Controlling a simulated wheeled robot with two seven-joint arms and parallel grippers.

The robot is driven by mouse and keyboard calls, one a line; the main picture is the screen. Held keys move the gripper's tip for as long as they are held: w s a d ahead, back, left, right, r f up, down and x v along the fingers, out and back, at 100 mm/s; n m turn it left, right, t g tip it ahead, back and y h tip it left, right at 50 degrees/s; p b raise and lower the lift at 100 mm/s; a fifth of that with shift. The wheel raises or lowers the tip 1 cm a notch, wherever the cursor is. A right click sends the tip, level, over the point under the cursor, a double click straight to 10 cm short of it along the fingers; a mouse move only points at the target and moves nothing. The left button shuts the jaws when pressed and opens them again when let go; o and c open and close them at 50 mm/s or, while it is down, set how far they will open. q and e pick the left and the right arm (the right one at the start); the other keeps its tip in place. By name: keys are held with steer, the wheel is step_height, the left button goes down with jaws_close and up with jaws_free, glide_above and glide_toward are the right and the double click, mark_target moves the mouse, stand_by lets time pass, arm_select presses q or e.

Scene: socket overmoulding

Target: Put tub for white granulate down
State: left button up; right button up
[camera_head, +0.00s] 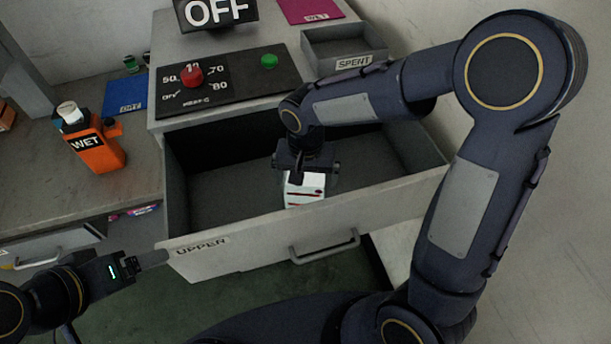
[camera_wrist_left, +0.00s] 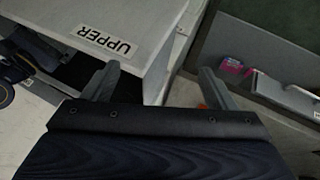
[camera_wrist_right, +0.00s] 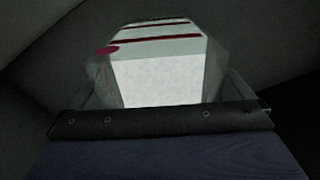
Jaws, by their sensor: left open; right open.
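The tub for white granulate (camera_head: 304,190) is a small white box with dark red stripes. It sits inside the open drawer marked UPPER (camera_head: 205,258), near its front wall. My right gripper (camera_head: 304,174) is directly above it, pointing down, with its jaws open. In the right wrist view the tub (camera_wrist_right: 155,75) fills the space between the fingers, whose tips it mostly hides. Whether the tub touches the drawer floor is hard to tell. My left gripper (camera_head: 150,260) is open and empty by the drawer's front left corner; its two fingers (camera_wrist_left: 155,85) show apart in the left wrist view.
The rest of the drawer floor is empty. A control panel (camera_head: 225,82) with red and green knobs and a SPENT tray (camera_head: 345,50) are on top of the cabinet.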

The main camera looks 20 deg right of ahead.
steer(key=shift+r, duration=0.4)
step_height(320, 180, up, 12)
steer(key=shift+f+p, duration=0.2)
steer(key=shift+p, duration=0.15)
